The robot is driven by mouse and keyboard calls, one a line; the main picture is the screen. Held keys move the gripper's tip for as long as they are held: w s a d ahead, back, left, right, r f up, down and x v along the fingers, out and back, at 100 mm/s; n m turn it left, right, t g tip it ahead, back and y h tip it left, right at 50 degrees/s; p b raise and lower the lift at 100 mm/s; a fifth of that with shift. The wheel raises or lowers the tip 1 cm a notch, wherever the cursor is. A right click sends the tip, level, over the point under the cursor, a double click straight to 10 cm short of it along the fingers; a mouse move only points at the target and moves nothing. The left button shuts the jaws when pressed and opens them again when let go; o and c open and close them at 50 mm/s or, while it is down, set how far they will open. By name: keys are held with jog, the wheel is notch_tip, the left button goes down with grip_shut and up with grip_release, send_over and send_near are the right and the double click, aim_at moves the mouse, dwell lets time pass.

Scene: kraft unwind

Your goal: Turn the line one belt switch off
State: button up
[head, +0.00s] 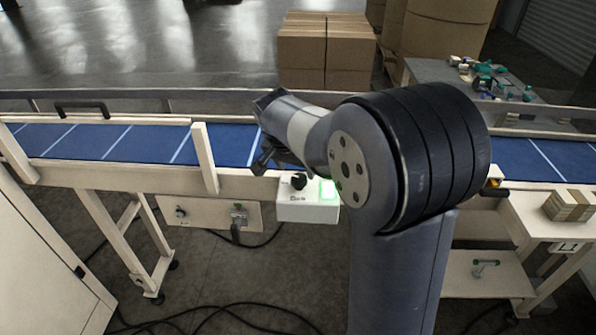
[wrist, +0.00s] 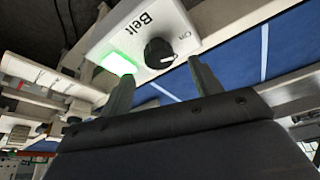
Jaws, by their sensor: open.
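A white switch box (head: 308,208) hangs at the near side of the conveyor in the head view, with a black rotary knob (head: 298,181) and a lit green lamp (head: 327,189). In the wrist view the box (wrist: 118,32) reads "Belt", and its knob (wrist: 159,53) points toward an "ON" mark; its green lamp (wrist: 120,63) glows. My gripper (head: 265,163) is just left of and above the box. In the wrist view my gripper (wrist: 160,80) is open, its two fingers on either side of the knob and apart from it, with nothing between them.
The blue conveyor belt (head: 95,142) runs across behind the box, with a cream post (head: 204,158) at left. A cream panel (head: 208,214) with a small knob and a plug hangs below left. Cables lie on the floor. A bench (head: 545,222) stands at right.

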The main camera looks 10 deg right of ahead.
aim_at(299, 177)
jog(key=shift+x, duration=1.95)
jog(key=shift+c, duration=0.3)
jog(key=c, duration=0.9)
